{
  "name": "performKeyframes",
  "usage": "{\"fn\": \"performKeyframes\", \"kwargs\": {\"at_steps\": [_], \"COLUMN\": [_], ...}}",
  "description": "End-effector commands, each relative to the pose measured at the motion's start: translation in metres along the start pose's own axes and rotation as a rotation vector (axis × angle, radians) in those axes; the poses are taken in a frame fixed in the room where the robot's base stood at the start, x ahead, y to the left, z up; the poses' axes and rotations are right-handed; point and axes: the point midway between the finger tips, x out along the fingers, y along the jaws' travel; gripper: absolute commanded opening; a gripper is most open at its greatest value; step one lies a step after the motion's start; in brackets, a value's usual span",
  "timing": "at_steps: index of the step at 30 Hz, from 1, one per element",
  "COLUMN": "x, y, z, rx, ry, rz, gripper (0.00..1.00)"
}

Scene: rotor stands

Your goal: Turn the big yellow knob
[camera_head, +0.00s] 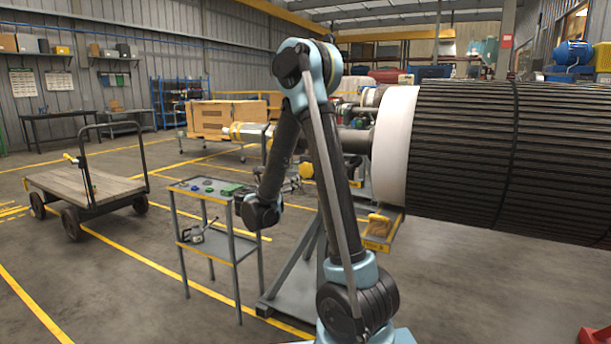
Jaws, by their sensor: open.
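A round yellow part (306,170), which looks like the big yellow knob, shows just left of my arm's upright link, below the rotor shaft. It is small in the picture and partly hidden by my arm. My gripper (292,183) is beyond the wrist, just left of and slightly below the yellow part. It looks dark and small against the stand behind it. Its jaws are open, and nothing shows between them. I cannot tell how far it is from the yellow part in depth, or whether they touch.
A big dark ribbed rotor (500,160) with a white end fills the right. A grey two-shelf cart (215,195) with small parts stands left of my arm. A flat trolley (88,186) stands farther left. Open floor with yellow lines lies between them.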

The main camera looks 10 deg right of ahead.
Motion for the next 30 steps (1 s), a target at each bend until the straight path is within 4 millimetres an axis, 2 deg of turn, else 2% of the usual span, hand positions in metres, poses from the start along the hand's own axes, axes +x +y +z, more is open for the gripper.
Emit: {"fn": "performKeyframes", "kwargs": {"at_steps": [4, 8, 30], "x": [0.008, 0.025, 0.15], "y": [0.001, 0.001, 0.0], "z": [0.0, 0.0, 0.0], "rx": [-0.008, -0.007, -0.005], "ry": [-0.004, -0.003, -0.002], "rz": [-0.001, -0.002, -0.002], "gripper": [0.79, 0.79, 0.79]}}
